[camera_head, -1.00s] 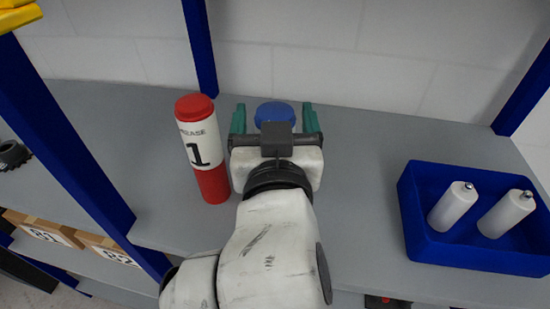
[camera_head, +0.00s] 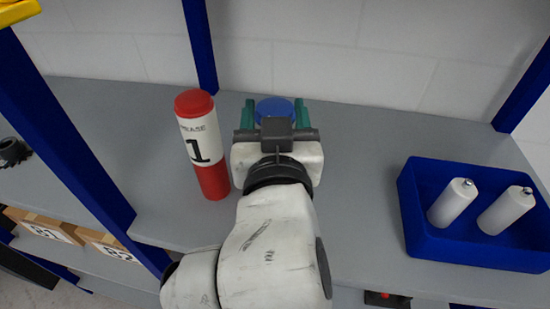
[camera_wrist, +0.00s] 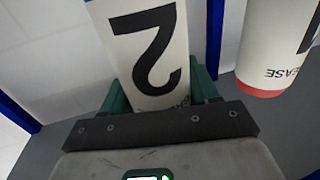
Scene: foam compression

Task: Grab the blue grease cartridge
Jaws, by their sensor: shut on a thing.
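The blue grease cartridge shows its blue cap (camera_head: 275,107) in the head view, behind my gripper (camera_head: 275,112). In the wrist view its white body with a black "2" (camera_wrist: 150,50) stands between the green fingers of my gripper (camera_wrist: 160,95). The fingers are shut on the cartridge from both sides. Its lower part is hidden by my gripper in the head view. The red cartridge marked "1" (camera_head: 206,150) stands just left of my gripper, apart from it; it also shows at the right of the wrist view (camera_wrist: 272,45).
The grey shelf (camera_head: 360,160) is clear between my gripper and a blue bin (camera_head: 425,245) on the right, which holds two white bottles (camera_head: 453,203). Blue uprights (camera_head: 201,45) stand at the back and left. Numbered boxes (camera_head: 105,243) sit lower left.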

